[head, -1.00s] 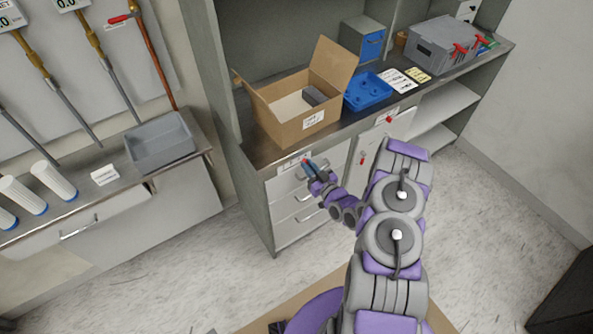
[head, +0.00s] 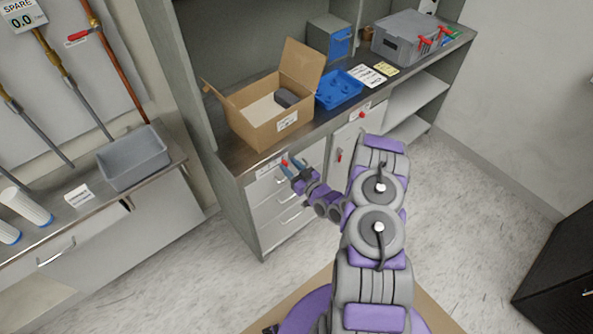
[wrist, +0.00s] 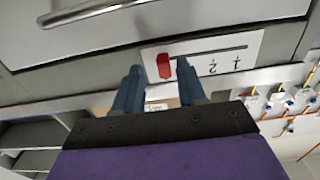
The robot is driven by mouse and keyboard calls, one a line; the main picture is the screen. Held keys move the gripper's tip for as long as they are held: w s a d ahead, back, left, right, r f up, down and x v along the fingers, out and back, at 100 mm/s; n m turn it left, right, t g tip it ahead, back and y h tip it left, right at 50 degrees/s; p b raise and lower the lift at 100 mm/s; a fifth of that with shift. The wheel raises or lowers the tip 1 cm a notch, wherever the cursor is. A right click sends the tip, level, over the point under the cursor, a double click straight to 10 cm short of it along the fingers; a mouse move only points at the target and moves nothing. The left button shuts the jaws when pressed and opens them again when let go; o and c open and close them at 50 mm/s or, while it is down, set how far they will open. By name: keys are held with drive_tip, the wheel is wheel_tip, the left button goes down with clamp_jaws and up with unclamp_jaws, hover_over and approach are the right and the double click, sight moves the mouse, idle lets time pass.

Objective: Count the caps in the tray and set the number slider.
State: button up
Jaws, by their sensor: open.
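The number slider is a white plate (wrist: 205,52) with a dark slot and a red knob (wrist: 163,66), on the cabinet front under the countertop. Upside-down marks 1 and 2 show to the right of the knob in the wrist view; other marks are hidden. My gripper (wrist: 158,70) is open, one finger on each side of the knob; contact cannot be told. In the head view my gripper (head: 291,168) is at the same plate (head: 266,172). The blue tray (head: 335,105) on the counter holds several blue round caps (head: 343,86), too small to count surely.
An open cardboard box (head: 258,133) stands left of the blue tray. White and yellow cards (head: 370,75) and a grey crate (head: 400,42) are to its right. A grey bin (head: 134,160) sits on the left counter. Drawer handles (head: 290,195) lie below my gripper.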

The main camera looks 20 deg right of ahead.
drive_tip(key=p+v, duration=0.3)
drive_tip(key=v, duration=1.4)
drive_tip(key=shift+s+d, duration=0.15)
drive_tip(key=shift+d, duration=0.05)
